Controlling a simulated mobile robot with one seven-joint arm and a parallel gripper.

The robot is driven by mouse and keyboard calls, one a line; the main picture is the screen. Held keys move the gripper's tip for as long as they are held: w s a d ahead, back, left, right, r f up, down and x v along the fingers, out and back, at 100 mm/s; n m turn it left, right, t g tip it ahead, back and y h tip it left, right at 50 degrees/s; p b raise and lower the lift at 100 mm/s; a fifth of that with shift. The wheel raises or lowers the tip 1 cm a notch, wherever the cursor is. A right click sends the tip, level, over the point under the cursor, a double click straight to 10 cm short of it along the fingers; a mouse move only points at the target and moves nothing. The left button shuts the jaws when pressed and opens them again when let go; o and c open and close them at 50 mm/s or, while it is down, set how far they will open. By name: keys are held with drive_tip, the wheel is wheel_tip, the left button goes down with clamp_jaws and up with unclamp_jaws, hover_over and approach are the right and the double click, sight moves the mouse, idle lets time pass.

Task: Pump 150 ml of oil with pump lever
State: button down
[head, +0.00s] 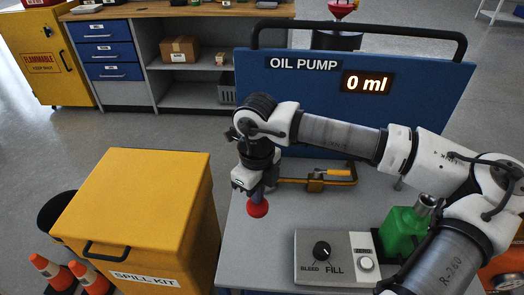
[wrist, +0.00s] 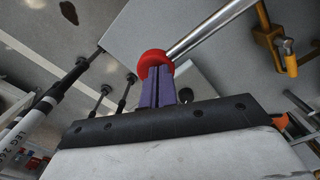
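The oil pump panel (head: 300,105) stands upright at the back of the grey table, and its display (head: 366,82) reads 0 ml. The pump lever's red knob (head: 258,209) is directly below my gripper (head: 258,193). In the wrist view the knob (wrist: 153,56) is at the fingertips, with the lever's silver rod (wrist: 212,27) running to the upper right. My purple fingers (wrist: 158,84) look close together, pressed against or very near the knob; exact contact is unclear. A BLEED/FILL selector (head: 321,250) sits on a box at the table's front; its pointer is too small to read.
A brass-yellow fitting (head: 320,180) lies right of my gripper. A green container (head: 400,232) stands by the selector box, partly behind my arm. A white button (head: 365,264) is on that box. A yellow spill kit (head: 135,205) and traffic cones (head: 50,268) stand left of the table (head: 242,255).

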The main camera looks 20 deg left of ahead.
drive_tip(key=shift+f+b, duration=0.4)
drive_tip(key=shift+f, duration=0.4)
wheel_tip(320, 180, up, 13)
drive_tip(key=p, duration=0.6)
drive_tip(key=shift+p, duration=0.3)
drive_tip(key=shift+s+f, duration=0.1)
wheel_tip(320, 180, down, 13)
drive_tip(key=b, duration=1.2)
wheel_tip(320, 180, up, 13)
drive_tip(key=p, duration=0.7)
drive_tip(key=shift+r+p, duration=0.2)
drive_tip(key=shift+p, duration=0.1)
